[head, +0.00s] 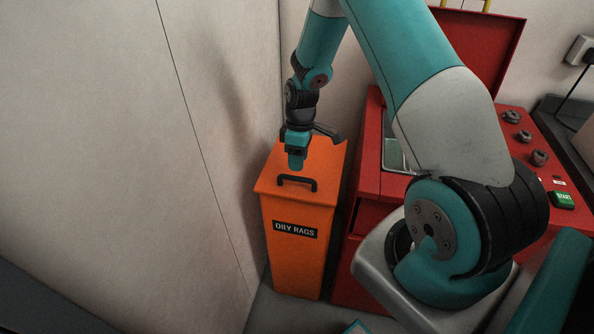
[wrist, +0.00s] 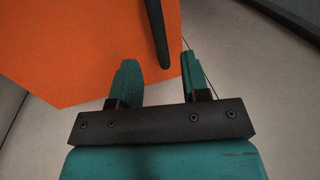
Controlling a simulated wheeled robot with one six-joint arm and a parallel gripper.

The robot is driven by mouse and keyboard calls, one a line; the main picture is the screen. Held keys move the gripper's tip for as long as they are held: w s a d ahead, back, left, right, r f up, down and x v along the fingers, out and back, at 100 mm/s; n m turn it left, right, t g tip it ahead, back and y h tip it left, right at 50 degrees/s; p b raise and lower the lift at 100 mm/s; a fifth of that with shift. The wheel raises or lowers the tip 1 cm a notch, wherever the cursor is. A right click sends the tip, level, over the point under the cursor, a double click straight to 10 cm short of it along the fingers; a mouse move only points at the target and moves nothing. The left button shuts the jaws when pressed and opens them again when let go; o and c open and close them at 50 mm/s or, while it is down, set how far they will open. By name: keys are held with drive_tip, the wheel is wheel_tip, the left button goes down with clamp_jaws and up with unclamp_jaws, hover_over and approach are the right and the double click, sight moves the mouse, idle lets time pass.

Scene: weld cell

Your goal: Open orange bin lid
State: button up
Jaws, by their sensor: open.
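The orange bin (head: 288,250) stands upright on the floor against the wall, with an "OILY RAGS" label (head: 295,230) on its front. Its lid (head: 325,165) looks shut and has a black handle (head: 297,182) near the front edge. My gripper (head: 296,165) is above the lid, just behind the handle in the head view. In the wrist view my gripper (wrist: 157,75) is open, with nothing between its two teal fingers. There the handle (wrist: 157,35) lies beyond the fingertips, over the orange lid (wrist: 80,45). Handle and fingers look apart.
A red cabinet (head: 365,220) stands close to the bin's right side, with knobs (head: 538,157) and a green START button (head: 562,200) on top. A pale wall (head: 100,120) is close on the left. Some floor (head: 285,312) shows in front of the bin.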

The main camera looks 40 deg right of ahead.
sight(298, 173)
drive_tip(key=f, duration=0.5)
drive_tip(key=shift+s+a+p, duration=0.3)
drive_tip(key=shift+a, duration=0.05)
drive_tip(key=shift+r, duration=0.15)
clamp_jaws()
